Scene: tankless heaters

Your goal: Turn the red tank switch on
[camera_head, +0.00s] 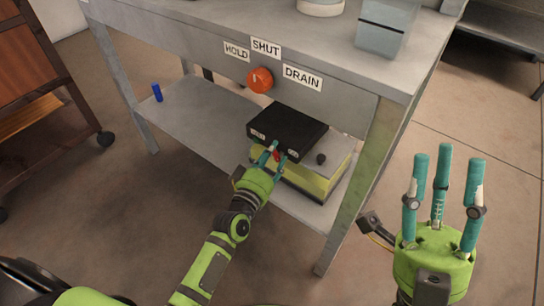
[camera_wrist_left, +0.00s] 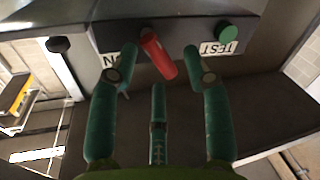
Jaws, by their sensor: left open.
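A black box (camera_head: 287,128) sits on the lower shelf under the bench. In the left wrist view its front carries a red switch lever (camera_wrist_left: 156,54), a green round button (camera_wrist_left: 226,33) and a TEST label, seen upside down. In the head view the red switch (camera_head: 277,156) is a small spot, partly hidden by my left gripper (camera_head: 274,152). My left gripper is open, its fingers around the red lever with gaps at the sides. I cannot tell whether any finger touches it. My right gripper (camera_head: 446,165) is open and empty, fingers up, right of the bench.
An orange-red knob (camera_head: 260,80) with HOLD, SHUT and DRAIN labels is on the bench front above. A yellow-green case (camera_head: 316,181) lies beneath the black box. A blue cylinder (camera_head: 157,92) stands on the left shelf. The bench leg (camera_head: 362,180) stands between my grippers.

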